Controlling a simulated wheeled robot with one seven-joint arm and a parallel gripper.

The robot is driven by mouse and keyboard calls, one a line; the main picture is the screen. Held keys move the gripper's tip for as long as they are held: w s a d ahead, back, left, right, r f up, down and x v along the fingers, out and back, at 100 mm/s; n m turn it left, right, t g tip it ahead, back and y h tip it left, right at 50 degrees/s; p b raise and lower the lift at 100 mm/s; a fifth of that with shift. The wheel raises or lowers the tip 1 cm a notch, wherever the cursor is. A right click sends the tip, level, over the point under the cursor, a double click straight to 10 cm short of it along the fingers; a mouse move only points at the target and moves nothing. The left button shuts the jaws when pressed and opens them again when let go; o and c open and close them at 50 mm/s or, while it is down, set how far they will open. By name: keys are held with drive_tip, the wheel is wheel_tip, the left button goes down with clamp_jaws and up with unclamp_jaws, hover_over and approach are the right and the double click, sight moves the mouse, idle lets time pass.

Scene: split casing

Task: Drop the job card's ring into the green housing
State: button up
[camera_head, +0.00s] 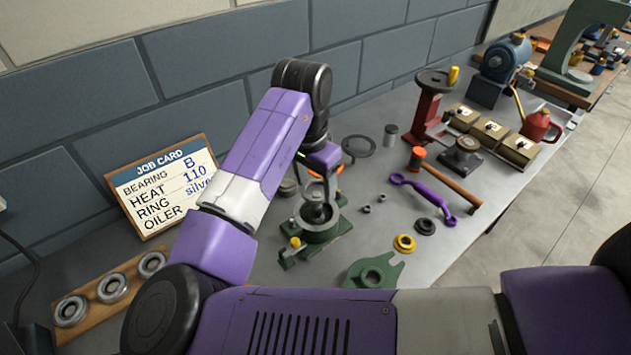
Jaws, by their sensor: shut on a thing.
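The job card (163,187) leans against the wall and reads "BEARING B", "HEAT 110", "RING silver" and "OILER", whose entry is hidden by my arm. The green housing (323,235) stands on the bench in front of my arm, with a round grey metal part in its bore. My gripper (327,192) points down right over the housing. It is shut on a small grey thing, which looks like the silver ring, mostly hidden by the fingers. I cannot tell whether it touches the housing. A yellow ring (404,243) and a dark ring (425,227) lie to the right.
A green flanged cover (373,273) lies at the front. Several bearings sit on a wooden board (96,300) at left. A purple wrench (424,198), a hammer (445,180), a red stand (427,110) and an oil can (537,125) are to the right.

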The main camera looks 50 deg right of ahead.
sight(315, 195)
drive_tip(key=shift+f+b, duration=1.55)
drive_tip(key=shift+f, duration=1.25)
drive_tip(key=shift+f, duration=0.15)
drive_tip(key=o, duration=1.6)
wheel_tip(315, 195, up, 11)
drive_tip(key=p, duration=0.9)
drive_tip(key=shift+p, duration=0.35)
wheel_tip(315, 195, up, 2)
drive_tip(key=shift+r, duration=0.1)
drive_tip(key=shift+r, duration=0.1)
